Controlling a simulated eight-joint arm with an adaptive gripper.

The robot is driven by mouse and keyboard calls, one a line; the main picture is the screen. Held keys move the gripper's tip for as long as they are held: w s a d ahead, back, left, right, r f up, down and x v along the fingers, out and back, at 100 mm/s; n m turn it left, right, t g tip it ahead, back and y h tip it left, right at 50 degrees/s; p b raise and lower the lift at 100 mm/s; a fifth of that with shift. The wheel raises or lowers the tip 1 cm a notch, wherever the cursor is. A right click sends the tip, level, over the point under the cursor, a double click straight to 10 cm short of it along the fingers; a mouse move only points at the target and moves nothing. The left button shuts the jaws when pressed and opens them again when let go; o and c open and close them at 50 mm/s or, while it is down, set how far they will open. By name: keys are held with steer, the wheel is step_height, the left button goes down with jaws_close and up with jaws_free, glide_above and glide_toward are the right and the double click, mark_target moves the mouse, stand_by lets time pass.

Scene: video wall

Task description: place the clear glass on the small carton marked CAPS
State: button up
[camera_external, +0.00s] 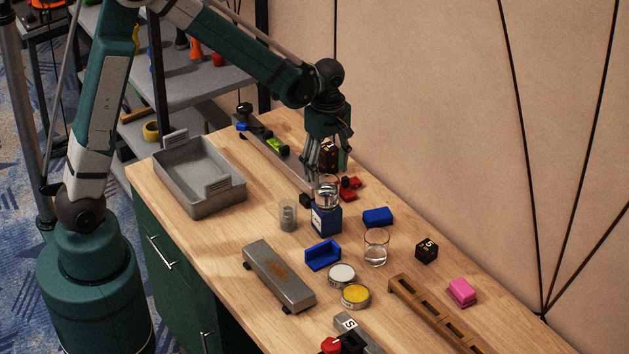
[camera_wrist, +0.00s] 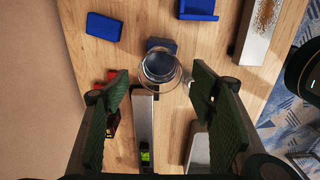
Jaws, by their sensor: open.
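A clear glass (camera_external: 327,190) appears to stand upright on top of a small dark blue carton (camera_external: 327,219) with a pale label, too small to read here. In the wrist view the glass (camera_wrist: 160,68) sits just ahead of the gap between my fingers, with a dark edge of the carton (camera_wrist: 158,43) behind it. My gripper (camera_external: 328,168) is directly above the glass, pointing down; its fingers (camera_wrist: 158,80) are spread, with space on both sides of the glass. A second clear glass (camera_external: 376,250) stands on the table to the right.
Near the carton are a small clear cylinder (camera_external: 288,215), a blue block (camera_external: 378,216), red pieces (camera_external: 349,188) and a spirit level (camera_external: 272,144). A blue open box (camera_external: 322,255), round tins (camera_external: 342,275) and a metal block (camera_external: 278,275) lie nearer. A grey tray (camera_external: 199,205) is left.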

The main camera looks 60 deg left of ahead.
steer(key=shift+r, duration=2.3)
steer(key=s+a+r+m+t, duration=0.35)
steer(key=s+r+m, duration=0.55)
steer(key=s+r, duration=0.45)
steer(key=s+a+r+m+t, duration=0.1)
steer(key=s+a+m+t, duration=0.2)
steer(key=s+m, duration=0.6)
steer(key=shift+s+a+r+t, duration=0.2)
steer(key=shift+s+t, duration=0.15)
steer(key=shift+s, duration=2.25)
steer(key=shift+f, duration=0.2)
